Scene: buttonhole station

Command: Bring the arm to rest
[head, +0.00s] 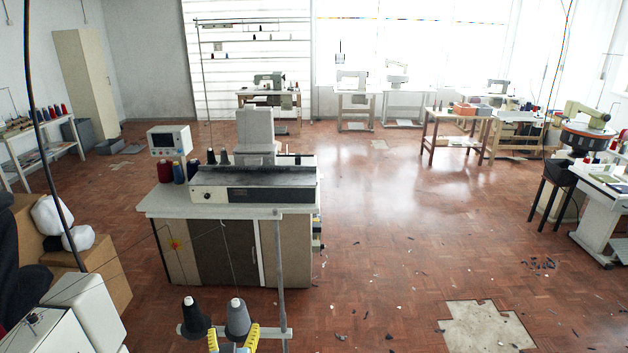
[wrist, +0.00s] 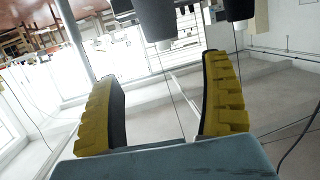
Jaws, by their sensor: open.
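My gripper (head: 233,342) shows at the bottom edge of the head view, only its yellow fingers in sight. In the wrist view its two yellow ribbed fingers (wrist: 164,75) stand well apart, open, with nothing between them. A black thread cone (head: 195,318) and a dark grey thread cone (head: 237,318) stand on a grey stand close to the fingers in the head view. Dark cone shapes (wrist: 155,18) also show past the fingertips in the wrist view. I cannot tell whether the fingers touch a cone. Most of my arm is out of view.
A grey upright pole (head: 279,270) rises beside the cones. Behind it stands a sewing machine cabinet (head: 215,250) with a white top. A white box-like machine (head: 88,305) and cardboard boxes (head: 105,270) are at the left. The floor (head: 400,240) to the right is mostly open, with scattered scraps.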

